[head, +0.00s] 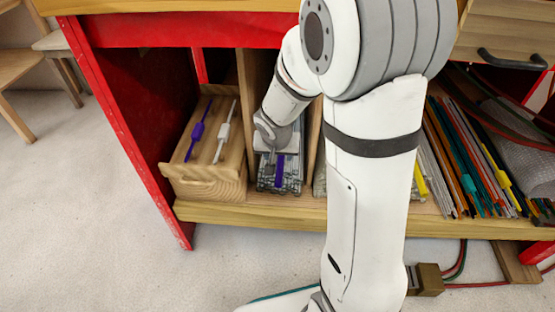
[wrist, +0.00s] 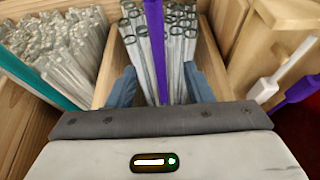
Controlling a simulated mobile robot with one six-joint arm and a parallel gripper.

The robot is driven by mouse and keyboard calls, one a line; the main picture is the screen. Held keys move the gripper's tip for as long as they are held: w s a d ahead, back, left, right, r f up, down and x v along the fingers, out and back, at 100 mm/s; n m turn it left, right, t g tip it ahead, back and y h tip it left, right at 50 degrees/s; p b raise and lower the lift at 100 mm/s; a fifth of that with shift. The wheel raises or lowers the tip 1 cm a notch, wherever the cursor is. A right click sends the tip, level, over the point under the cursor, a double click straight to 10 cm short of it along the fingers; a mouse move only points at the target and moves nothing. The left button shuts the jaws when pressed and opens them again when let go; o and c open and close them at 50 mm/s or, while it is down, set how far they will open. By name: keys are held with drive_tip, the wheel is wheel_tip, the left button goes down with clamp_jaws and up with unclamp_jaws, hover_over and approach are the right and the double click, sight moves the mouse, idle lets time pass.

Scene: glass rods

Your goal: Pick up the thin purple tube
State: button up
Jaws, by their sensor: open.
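A thin purple tube (wrist: 156,45) lies among clear grey glass tubes in a narrow wooden compartment. It shows between the two blue-grey fingers of my gripper (wrist: 160,88), which are spread apart on either side of it. The jaws are open; I cannot tell whether either finger touches a tube. The purple tube's near end is hidden behind the gripper body. In the head view, a short part of the purple tube (head: 280,170) shows below my gripper (head: 276,146), and my arm hides much of the compartment.
A wooden box (head: 212,190) at the left bears another purple rod (head: 195,138) and a white rod (head: 222,135), both with thick middles. Compartment walls stand close on both sides. Several coloured rods (head: 470,160) fill the right section. A teal rod (wrist: 40,80) lies left.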

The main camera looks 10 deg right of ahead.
sight(280, 168)
drive_tip(key=b+x, duration=0.1)
drive_tip(key=x, duration=0.2)
drive_tip(key=shift+f, duration=0.1)
drive_tip(key=b+x, duration=0.2)
drive_tip(key=x, duration=0.1)
drive_tip(key=b+x, duration=0.1)
drive_tip(key=x, duration=0.1)
drive_tip(key=shift+s+d+f, duration=0.15)
drive_tip(key=shift+s+f, duration=0.05)
drive_tip(key=shift+f, duration=0.1)
drive_tip(key=shift+r, duration=0.1)
drive_tip(key=shift+c, duration=0.6)
clamp_jaws()
